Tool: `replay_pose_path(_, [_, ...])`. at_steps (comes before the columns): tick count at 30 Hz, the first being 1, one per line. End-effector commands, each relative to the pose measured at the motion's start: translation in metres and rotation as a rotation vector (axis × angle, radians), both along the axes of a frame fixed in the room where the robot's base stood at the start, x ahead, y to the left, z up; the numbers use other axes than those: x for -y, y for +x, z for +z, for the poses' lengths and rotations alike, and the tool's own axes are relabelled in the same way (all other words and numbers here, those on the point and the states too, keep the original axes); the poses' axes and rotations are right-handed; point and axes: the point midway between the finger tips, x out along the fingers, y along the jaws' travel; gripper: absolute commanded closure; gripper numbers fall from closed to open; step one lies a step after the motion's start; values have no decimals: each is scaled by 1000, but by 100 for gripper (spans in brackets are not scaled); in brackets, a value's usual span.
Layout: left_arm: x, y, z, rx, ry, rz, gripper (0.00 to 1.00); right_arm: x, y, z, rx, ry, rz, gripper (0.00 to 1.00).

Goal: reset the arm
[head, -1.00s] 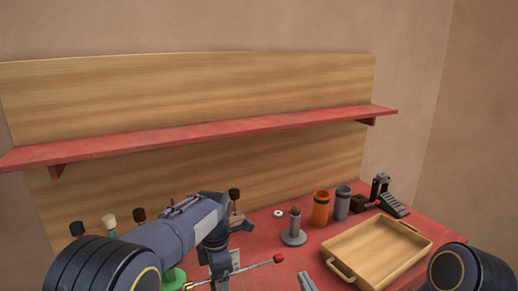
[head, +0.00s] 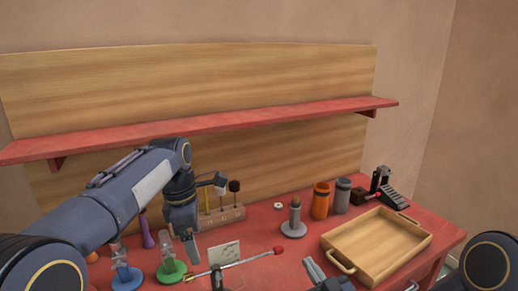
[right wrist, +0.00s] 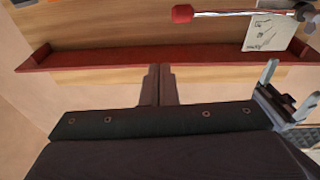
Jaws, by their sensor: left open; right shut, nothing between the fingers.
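My left arm comes in from the left in the head view, rises to a bent elbow and drops down. My left gripper (head: 192,248) hangs over the left part of the red table, near the green-based stand (head: 172,270). It is open, and I see nothing held in it. My right gripper (head: 312,268) shows at the bottom edge of the head view, left of the wooden tray. In the right wrist view its two fingers (right wrist: 160,70) lie together with nothing between them.
A red-tipped rod (head: 245,260) lies between the grippers, by a white card (head: 225,252). A wooden rack (head: 222,217) holds mallets behind. A blue-based stand (head: 126,278), grey-based stand (head: 294,228), orange cup (head: 321,203) and wooden tray (head: 350,261) stand around. A red shelf (head: 220,127) spans the wall.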

Motion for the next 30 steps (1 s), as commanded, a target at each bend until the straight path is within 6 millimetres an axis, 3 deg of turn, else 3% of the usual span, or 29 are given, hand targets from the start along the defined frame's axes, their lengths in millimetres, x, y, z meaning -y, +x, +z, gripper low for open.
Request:
replay_pose_path(1, [-21,-16,1,24,-54,-72,14,11,0,12,-52,-41,-21,100])
replay_pose_path(3, [-41,-39,0,77,-114,-206,14,27,-4,17,-163,-87,-53,100])
replay_pose_path(8, [-69,-98,-6,253,-189,-523,14,65,-36,25,-435,-123,-142,100])
replay_pose_path(13, [-78,-166,-20,470,-151,-864,14,93,-102,28,-725,-70,-213,100])
replay_pose_path(18, [-72,-226,-47,648,1,-1189,14,96,-186,26,-995,35,-223,100])
replay_pose_path(21, [-67,-251,-64,704,106,-1343,14,89,-229,23,-1119,89,-201,100])
replay_pose_path(24, [-62,-266,-79,728,186,-1450,14,82,-260,22,-1205,123,-175,100])
replay_pose_path(30, [-59,-276,-90,738,248,-1533,14,76,-284,20,-1271,145,-151,100])
